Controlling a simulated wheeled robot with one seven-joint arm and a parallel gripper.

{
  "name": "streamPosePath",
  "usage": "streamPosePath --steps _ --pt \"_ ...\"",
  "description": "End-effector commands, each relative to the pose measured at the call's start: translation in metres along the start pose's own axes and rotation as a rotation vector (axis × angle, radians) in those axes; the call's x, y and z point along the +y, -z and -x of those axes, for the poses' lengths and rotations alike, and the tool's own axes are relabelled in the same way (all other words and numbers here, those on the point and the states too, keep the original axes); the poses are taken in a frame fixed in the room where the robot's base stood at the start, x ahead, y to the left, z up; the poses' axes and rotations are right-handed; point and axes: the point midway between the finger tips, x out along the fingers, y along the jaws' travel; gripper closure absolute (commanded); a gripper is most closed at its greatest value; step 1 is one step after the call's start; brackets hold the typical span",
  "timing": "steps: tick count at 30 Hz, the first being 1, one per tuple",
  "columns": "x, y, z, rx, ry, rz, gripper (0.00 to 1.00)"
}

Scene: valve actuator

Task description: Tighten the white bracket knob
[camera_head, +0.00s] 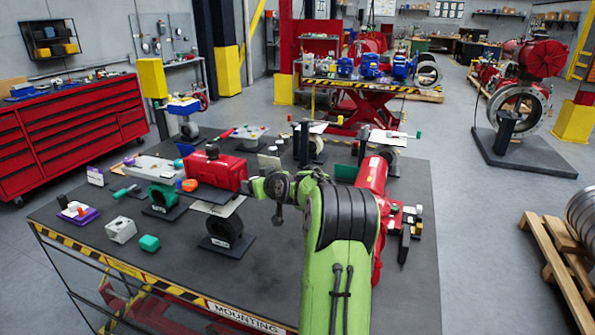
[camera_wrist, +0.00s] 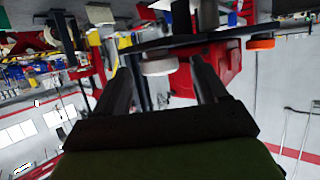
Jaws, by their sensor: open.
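In the wrist view a white round knob (camera_wrist: 158,65) sits against the underside of a dark plate-like bracket (camera_wrist: 200,42), as the picture is oriented. My gripper (camera_wrist: 165,72) is open, with one dark finger on each side of the white knob. I cannot tell whether either finger touches it. In the head view my gripper (camera_head: 254,187) is at the right end of the red actuator box (camera_head: 217,169). The white knob cannot be made out there. An orange knob (camera_wrist: 260,43) sits to the right on the bracket and also shows in the head view (camera_head: 189,185).
The dark table (camera_head: 265,262) holds several valve parts. A black ring stand (camera_head: 226,236) is below and left of my gripper. A grey block (camera_head: 121,229) and a green block (camera_head: 149,243) lie front left. The table's front middle is clear.

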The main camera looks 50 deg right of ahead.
Motion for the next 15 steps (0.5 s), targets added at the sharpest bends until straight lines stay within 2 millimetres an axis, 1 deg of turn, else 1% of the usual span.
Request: streamPosePath --steps 1,2,15 --pt "0.0026 -0.0040 -0.0007 -0.001 -0.002 -0.003 0.28" --pt "0.0059 -0.0020 0.0006 -0.003 0.016 0.002 0.28" --pt "0.0107 0.0053 0.0012 0.001 0.315 0.124 0.28"
